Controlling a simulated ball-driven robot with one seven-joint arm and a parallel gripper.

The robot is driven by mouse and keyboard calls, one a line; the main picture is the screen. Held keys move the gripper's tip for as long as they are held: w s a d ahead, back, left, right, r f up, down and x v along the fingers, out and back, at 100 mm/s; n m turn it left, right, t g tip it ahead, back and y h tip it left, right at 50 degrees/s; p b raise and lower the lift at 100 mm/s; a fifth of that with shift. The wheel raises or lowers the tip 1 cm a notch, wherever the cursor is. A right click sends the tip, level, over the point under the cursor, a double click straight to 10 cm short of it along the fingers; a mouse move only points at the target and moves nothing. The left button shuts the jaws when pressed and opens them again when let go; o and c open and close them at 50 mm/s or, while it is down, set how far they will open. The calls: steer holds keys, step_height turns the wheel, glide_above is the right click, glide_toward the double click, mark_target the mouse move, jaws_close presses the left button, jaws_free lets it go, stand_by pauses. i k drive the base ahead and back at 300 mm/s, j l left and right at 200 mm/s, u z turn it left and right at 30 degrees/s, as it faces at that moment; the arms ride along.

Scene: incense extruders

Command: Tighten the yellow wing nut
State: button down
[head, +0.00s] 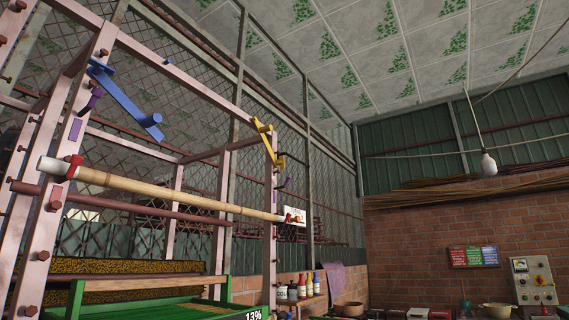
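A yellow part (266,139) sits near the top of the right pink post of the frame, angled down to the right, with small stubs at its ends. It is too small to tell which bit is the wing nut or how tight it sits. My gripper is not in view.
The pink frame (45,225) fills the left side. A blue bar (124,98) slants from its left post. A bamboo pole (160,189) runs between the posts, with red fittings near its ends. A green tray (150,303) lies below. Bottles (309,284) stand behind.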

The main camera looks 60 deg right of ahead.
mark_target(281, 162)
steer(key=i+j+z, duration=0.15)
steer(key=z, duration=0.65)
